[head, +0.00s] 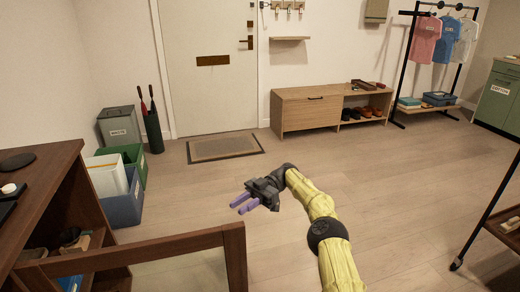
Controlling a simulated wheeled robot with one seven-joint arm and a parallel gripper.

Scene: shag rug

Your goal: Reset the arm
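My gripper (245,204) is at the end of my yellow arm, near the middle of the head view. It has purple fingers and a dark body, and it points to the left. The two fingers show a gap between them and nothing sits in it. The arm reaches up from the bottom edge and bends left at a dark wrist joint. The gripper appears above bare wooden floor, apart from any furniture.
A dark wood shelf unit (42,185) stands at left, with a wooden-framed panel (235,255) in front. Bins (122,208), a doormat (225,147), a bench (306,112) and a clothes rack (401,65) line the back. A dark-framed cart (490,208) is at right. The middle floor is clear.

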